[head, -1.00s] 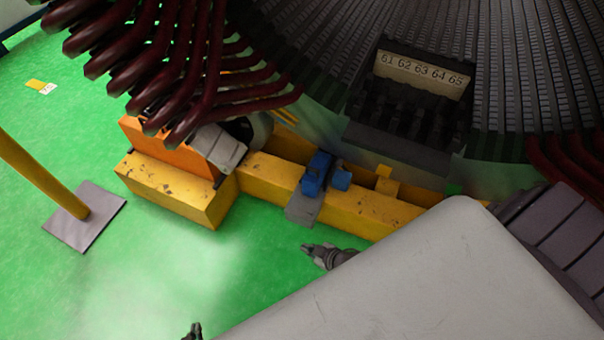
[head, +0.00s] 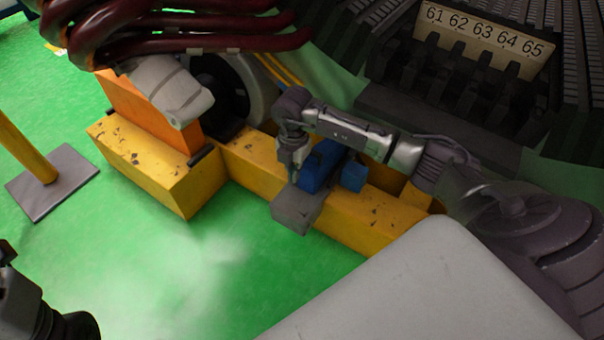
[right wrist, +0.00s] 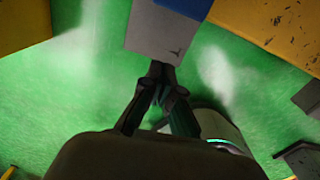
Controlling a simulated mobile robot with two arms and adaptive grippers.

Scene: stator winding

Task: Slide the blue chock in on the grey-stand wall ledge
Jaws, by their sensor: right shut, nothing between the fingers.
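The blue chock (head: 322,165) lies across the top of the yellow beam, with a smaller blue block (head: 353,177) at its right. A grey block (head: 298,210) sticks out from the beam's front side, in front of the chock. In the right wrist view the grey block (right wrist: 165,38) adjoins the blue chock (right wrist: 188,5) at the top. My right gripper (head: 293,178) is shut and empty, pointing down by the chock's front end. In the right wrist view its fingertips (right wrist: 160,72) meet the grey block's edge; contact is unclear. My left gripper's fingers do not show.
The yellow beam (head: 250,160) runs in front of the large stator, with an orange block (head: 150,108) at its left. Dark red coils hang above. A yellow post on a grey plate (head: 52,182) stands at the left. The green floor in front is open.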

